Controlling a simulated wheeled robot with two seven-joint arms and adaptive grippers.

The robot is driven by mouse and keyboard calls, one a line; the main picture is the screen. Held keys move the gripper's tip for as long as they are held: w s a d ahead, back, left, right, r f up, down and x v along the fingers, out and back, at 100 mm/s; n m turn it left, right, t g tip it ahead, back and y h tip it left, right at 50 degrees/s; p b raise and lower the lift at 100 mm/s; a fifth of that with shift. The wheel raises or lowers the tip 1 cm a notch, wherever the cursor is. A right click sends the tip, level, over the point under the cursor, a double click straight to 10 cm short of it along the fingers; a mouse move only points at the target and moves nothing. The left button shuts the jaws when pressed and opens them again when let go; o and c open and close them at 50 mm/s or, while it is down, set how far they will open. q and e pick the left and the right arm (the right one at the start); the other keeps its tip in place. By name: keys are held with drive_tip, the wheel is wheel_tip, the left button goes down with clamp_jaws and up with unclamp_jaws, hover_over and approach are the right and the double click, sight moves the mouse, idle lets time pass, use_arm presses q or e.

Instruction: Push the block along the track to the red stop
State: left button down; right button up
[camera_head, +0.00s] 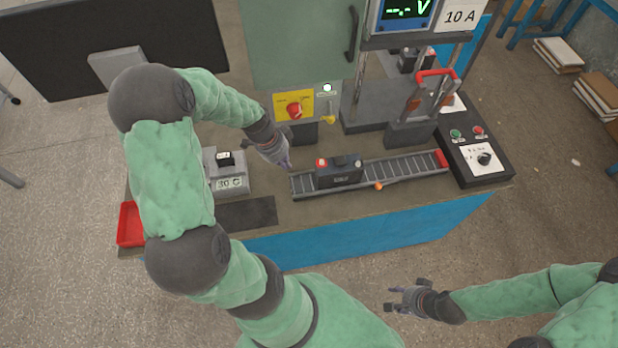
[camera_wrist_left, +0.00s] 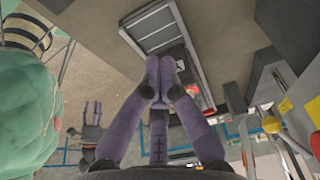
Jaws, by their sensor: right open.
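The dark block (camera_head: 339,174), with a red knob and a black knob on top, sits upright on the left half of the slatted grey track (camera_head: 400,170). The red stop (camera_head: 441,158) is at the track's right end, with bare slats between it and the block. My left gripper (camera_head: 286,165) is by the track's left end, apart from the block. In the left wrist view its fingertips (camera_wrist_left: 160,68) are together and empty, over the track (camera_wrist_left: 150,25); they partly hide what lies beyond. My right gripper (camera_head: 392,299) is open and empty, in front of the bench.
A grey box marked 30 C (camera_head: 231,180) and a red tray (camera_head: 130,225) are on the left. A red-handled frame (camera_head: 430,90) stands behind the track, and a dark control box (camera_head: 483,155) beyond its right end. An orange knob (camera_head: 379,186) is on the track's front side.

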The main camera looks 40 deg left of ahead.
sight(308, 181)
use_arm(q)
drive_tip(key=b+x, duration=0.1)
drive_tip(key=x, duration=0.2)
drive_tip(key=b+x, duration=0.1)
drive_tip(key=x, duration=0.3)
drive_tip(key=b+x, duration=0.1)
drive_tip(key=x, duration=0.2)
drive_tip(key=shift+d+f, duration=0.2)
drive_tip(key=shift+d, duration=0.25)
drive_tip(key=shift+w+d+r, duration=0.25)
drive_tip(key=shift+w+d, duration=0.5)
drive_tip(key=shift+w, duration=0.3)
drive_tip(key=shift+w+d, duration=0.45)
drive_tip(key=shift+w, duration=0.05)
